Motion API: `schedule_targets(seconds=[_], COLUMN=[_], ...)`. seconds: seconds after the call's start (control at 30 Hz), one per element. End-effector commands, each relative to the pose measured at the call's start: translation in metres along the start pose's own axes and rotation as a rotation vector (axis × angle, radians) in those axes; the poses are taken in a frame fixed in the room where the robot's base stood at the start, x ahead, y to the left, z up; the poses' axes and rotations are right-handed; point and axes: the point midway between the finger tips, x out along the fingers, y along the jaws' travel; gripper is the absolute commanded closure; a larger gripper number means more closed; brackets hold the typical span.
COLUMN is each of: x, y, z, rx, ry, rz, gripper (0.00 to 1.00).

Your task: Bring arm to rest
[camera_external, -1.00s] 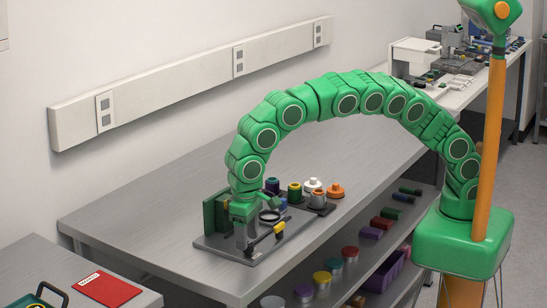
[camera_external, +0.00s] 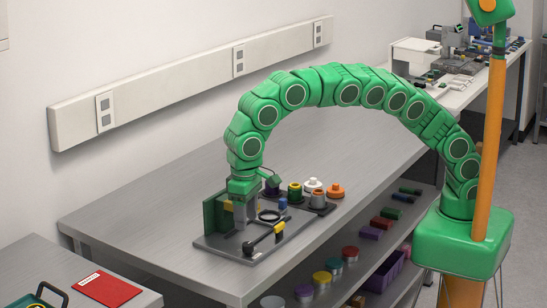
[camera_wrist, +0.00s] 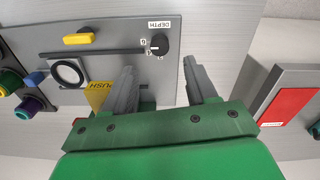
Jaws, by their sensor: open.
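My green segmented arm arches over the grey bench. My gripper (camera_external: 240,214) hangs over the left part of the dark baseplate of the interferometer fixture (camera_external: 247,250), in front of the upright green block (camera_external: 213,214). In the wrist view my gripper (camera_wrist: 162,78) has its two grey fingers well apart with nothing between them.
Several coloured knobbed pieces, one of them orange (camera_external: 336,190) and one white (camera_external: 312,184), stand behind the fixture. A lower shelf holds coloured parts and a purple bin (camera_external: 384,272). A side table at lower left bears a red pad (camera_external: 106,289).

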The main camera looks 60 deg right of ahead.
Motion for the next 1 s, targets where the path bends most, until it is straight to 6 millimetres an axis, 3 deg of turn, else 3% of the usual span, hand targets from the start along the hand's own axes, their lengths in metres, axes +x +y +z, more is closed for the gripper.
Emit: schedule_targets(seconds=[0.17,0.6,0.87,1.0], x=[-0.014,-0.099,-0.109,-0.117], y=[0.002,0.013,0.079,0.125], z=[-0.001,-0.004,-0.031,-0.043], rx=[0.021,0.163,0.209,0.236], ry=[0.013,0.084,0.109,0.124], rz=[-0.017,-0.124,-0.076,-0.043], gripper=[0.43,0.43,0.43,0.43])
